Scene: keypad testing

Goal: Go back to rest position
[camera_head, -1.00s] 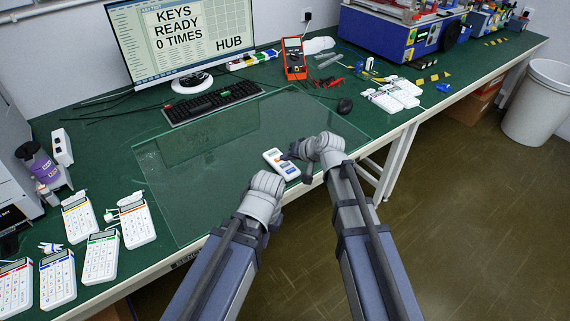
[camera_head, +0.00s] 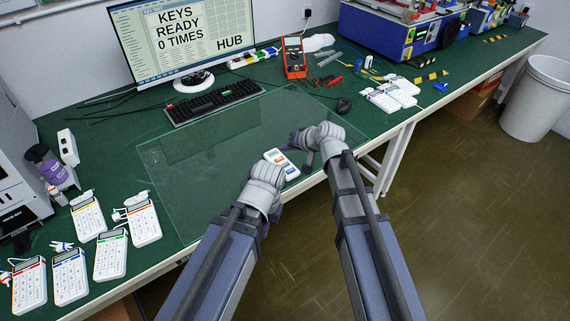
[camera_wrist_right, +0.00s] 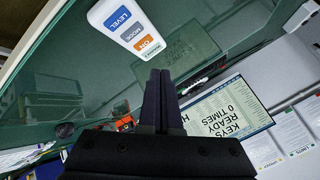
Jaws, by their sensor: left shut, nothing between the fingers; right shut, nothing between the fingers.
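A small white handheld device (camera_head: 290,170) with coloured buttons lies on the glass sheet near the table's front edge. In the right wrist view the device (camera_wrist_right: 127,28) shows buttons marked LEVEL, MODE and ON. My right gripper (camera_head: 300,140) is just behind and to the right of the device. Its dark fingers (camera_wrist_right: 159,78) are together and empty in the right wrist view, apart from the device. My left gripper (camera_head: 274,212) is in front of the device at the table edge. It is shut and empty, and its fingers are mostly hidden behind the wrist.
The glass sheet (camera_head: 180,190) covers the middle of the green table. Several white keypads (camera_head: 112,256) stand at front left. A monitor (camera_head: 185,38) reads "KEYS READY 0 TIMES". A keyboard (camera_head: 213,103), multimeter (camera_head: 294,58) and mouse (camera_head: 344,105) sit farther back.

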